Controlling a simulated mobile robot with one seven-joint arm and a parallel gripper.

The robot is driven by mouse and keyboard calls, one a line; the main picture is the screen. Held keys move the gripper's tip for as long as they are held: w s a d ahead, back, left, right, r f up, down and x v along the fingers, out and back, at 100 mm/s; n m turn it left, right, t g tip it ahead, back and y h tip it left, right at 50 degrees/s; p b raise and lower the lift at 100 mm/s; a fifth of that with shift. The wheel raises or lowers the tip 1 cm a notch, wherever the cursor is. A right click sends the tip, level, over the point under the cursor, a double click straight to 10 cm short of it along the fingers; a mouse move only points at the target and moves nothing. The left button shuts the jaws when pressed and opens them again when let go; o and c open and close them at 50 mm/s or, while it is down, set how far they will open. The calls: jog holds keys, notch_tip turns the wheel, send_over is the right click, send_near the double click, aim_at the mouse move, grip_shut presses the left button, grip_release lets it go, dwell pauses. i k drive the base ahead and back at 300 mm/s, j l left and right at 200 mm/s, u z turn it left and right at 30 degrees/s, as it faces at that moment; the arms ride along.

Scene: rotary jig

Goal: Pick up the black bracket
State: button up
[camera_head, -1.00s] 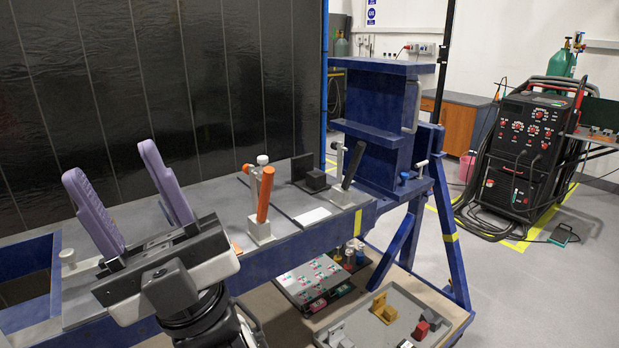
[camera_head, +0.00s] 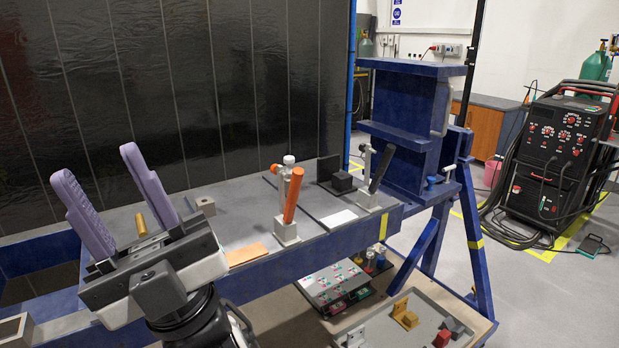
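The black bracket (camera_head: 341,182) is a dark block with an upright plate. The lower part of the bracket is partly hard to make out against the dark plate.
A gold cylinder (camera_head: 141,224), a small grey block (camera_head: 205,206) and an orange-brown plate (camera_head: 246,254) lie near my gripper. A blue frame (camera_head: 405,120) stands behind the black-handled clamp. A grey tray (camera_head: 385,338) with yellow, grey and red parts is below right.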

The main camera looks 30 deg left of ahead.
aim_at(330, 177)
jog(key=i+l+u, duration=0.15)
jog(key=l+u, duration=0.15)
jog(key=u, duration=0.15)
jog(key=i+l+u, duration=0.15)
jog(key=l+u, duration=0.25)
jog(key=i+l+u, duration=0.15)
jog(key=l, duration=0.3)
jog(key=l+u, duration=0.2)
jog(key=l, duration=0.3)
jog(key=i+l, duration=0.1)
jog(key=l, duration=1.2)
jog(key=i+l+u, duration=0.1)
jog(key=l, duration=0.55)
jog(key=i+j, duration=0.7)
jog(key=i, duration=0.25)
